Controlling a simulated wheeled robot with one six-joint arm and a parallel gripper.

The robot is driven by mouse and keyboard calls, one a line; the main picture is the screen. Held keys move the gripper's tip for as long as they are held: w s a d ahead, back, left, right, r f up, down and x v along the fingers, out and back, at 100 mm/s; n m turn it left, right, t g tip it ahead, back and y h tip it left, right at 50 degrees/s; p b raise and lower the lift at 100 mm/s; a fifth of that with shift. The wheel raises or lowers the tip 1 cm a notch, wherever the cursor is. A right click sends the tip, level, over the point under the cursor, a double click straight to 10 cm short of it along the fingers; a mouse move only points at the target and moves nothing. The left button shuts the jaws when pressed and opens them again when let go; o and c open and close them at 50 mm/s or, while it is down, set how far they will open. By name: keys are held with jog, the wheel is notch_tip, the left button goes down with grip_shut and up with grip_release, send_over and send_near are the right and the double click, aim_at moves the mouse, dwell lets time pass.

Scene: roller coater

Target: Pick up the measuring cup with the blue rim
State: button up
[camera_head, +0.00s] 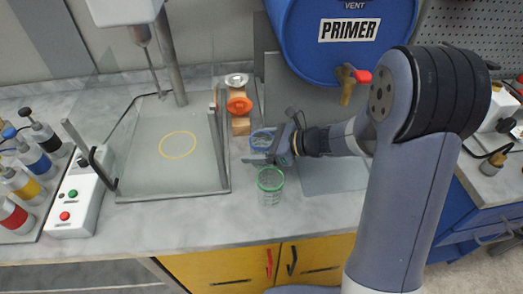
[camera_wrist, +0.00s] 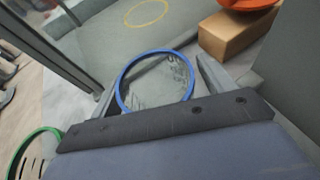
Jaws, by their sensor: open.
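The measuring cup with the blue rim (camera_wrist: 122,88) is a clear cup seen from above in the wrist view. In the head view the blue-rimmed cup (camera_head: 262,136) stands on the counter, partly hidden by my gripper. My gripper (camera_head: 258,159) is open at the cup. In the wrist view my gripper's fingers (camera_wrist: 155,95) lie on the left and right sides of the blue rim. I cannot tell whether they touch the cup.
A green-rimmed clear cup (camera_head: 270,180) stands just in front, near the counter edge. An orange cup (camera_head: 239,104) sits on a wooden block (camera_head: 240,125) behind. A glass-sided machine (camera_head: 170,150) stands to the left. A blue primer drum (camera_head: 340,50) with a tap is behind.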

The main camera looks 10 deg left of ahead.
jog(key=shift+a+f, duration=0.1)
jog(key=shift+a, duration=0.2)
jog(key=shift+c, duration=0.4)
jog(key=c, duration=1)
jog(key=shift+o, duration=0.2)
